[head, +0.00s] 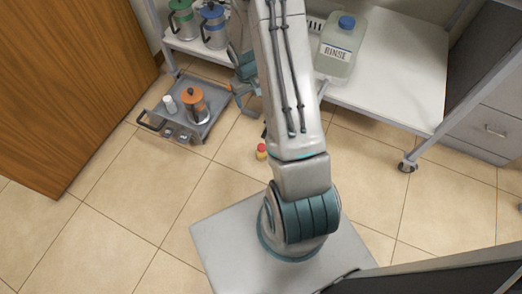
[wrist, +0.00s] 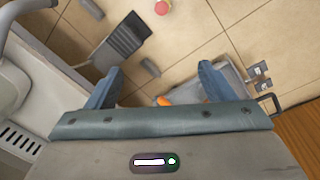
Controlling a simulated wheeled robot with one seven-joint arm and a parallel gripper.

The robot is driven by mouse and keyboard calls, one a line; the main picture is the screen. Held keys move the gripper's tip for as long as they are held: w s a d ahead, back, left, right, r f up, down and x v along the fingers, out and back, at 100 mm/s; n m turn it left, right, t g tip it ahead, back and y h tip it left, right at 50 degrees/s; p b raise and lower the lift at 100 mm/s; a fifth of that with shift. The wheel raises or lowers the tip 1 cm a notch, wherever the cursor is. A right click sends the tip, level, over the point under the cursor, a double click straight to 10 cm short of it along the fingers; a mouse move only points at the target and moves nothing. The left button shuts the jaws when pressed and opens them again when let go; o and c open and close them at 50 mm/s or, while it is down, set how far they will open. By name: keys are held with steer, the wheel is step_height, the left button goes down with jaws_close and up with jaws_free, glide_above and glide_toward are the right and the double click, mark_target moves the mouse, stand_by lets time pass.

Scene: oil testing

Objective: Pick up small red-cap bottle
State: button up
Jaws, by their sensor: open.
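The small red-cap bottle (head: 262,152) has a yellowish body and stands on the tiled floor, left of my arm in the head view. A round red cap (wrist: 162,8) shows at the top edge of the wrist view, and looks like the same bottle seen from above. My gripper (wrist: 160,84) is open, with its two blue-grey fingers spread and nothing held between them. In the head view my gripper (head: 246,104) is partly hidden by my arm, above and left of the bottle. The bottle is apart from the fingers.
A grey tray (head: 212,122) on the floor holds an orange-lidded pot (head: 196,106), a white bottle (head: 169,104) and small items. A white shelf (head: 400,92) bears a blue-capped RINSE jug (head: 338,49). Green and blue pots (head: 213,28) stand behind.

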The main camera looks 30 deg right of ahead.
steer(key=shift+y, duration=0.6)
steer(key=d+f, duration=0.1)
steer(key=f, duration=0.9)
steer(key=s+d+f+b, duration=0.1)
steer(key=f, duration=1)
steer(key=s+d+f+b, duration=0.1)
steer(key=f, duration=0.9)
steer(key=shift+f, duration=0.25)
steer(key=shift+w+f+b, duration=0.1)
steer(key=shift+f+b, duration=1.6)
steer(key=shift+f, duration=1.25)
steer(key=shift+r, duration=0.1)
steer(key=c, duration=1.2)
